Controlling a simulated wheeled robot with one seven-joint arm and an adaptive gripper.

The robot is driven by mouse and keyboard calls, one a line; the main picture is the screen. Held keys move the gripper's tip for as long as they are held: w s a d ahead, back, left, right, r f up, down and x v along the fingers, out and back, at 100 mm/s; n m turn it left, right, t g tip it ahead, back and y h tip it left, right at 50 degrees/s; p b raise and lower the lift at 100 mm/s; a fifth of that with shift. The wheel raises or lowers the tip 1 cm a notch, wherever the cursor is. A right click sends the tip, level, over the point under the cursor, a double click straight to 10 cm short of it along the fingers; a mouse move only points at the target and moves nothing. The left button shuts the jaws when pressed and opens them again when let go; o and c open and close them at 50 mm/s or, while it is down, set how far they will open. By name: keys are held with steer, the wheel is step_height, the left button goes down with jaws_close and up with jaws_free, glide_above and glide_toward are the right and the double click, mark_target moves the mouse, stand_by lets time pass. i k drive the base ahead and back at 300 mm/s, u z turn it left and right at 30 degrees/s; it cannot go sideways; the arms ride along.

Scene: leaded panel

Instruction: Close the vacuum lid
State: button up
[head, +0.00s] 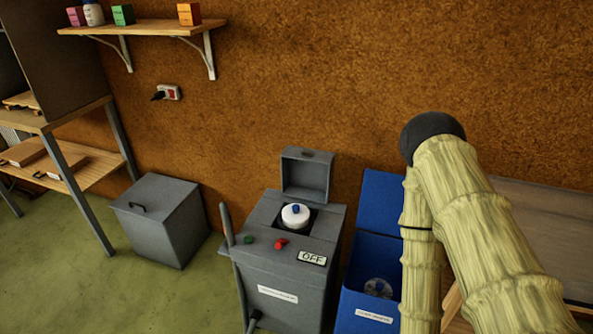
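The vacuum (275,301) is a grey boxy machine standing on the floor at the lower middle of the head view. Its grey lid (306,174) stands open, raised at the back of the top opening. A white round part with a blue knob (295,216) sits in the opening. A green button (248,239) and a red button (281,244) are on the top front, beside a sign reading OFF (312,258). My arm, in a pale ribbed sleeve, rises on the right and bends at a dark joint. My gripper is outside the view.
A blue bin (383,203) with a raised lid stands right of the vacuum, close by. A grey box with a handle (160,219) stands to the left. A wall shelf (140,27) holds small boxes. A plug and socket (167,93) are on the wall. Green floor is clear at front left.

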mark_target(306, 173)
steer(key=u, duration=0.35)
steer(key=k, duration=0.45)
steer(key=u, duration=1.35)
steer(key=i, duration=0.7)
steer(key=z, duration=0.75)
steer(key=i, duration=0.45)
steer(key=z, duration=0.5)
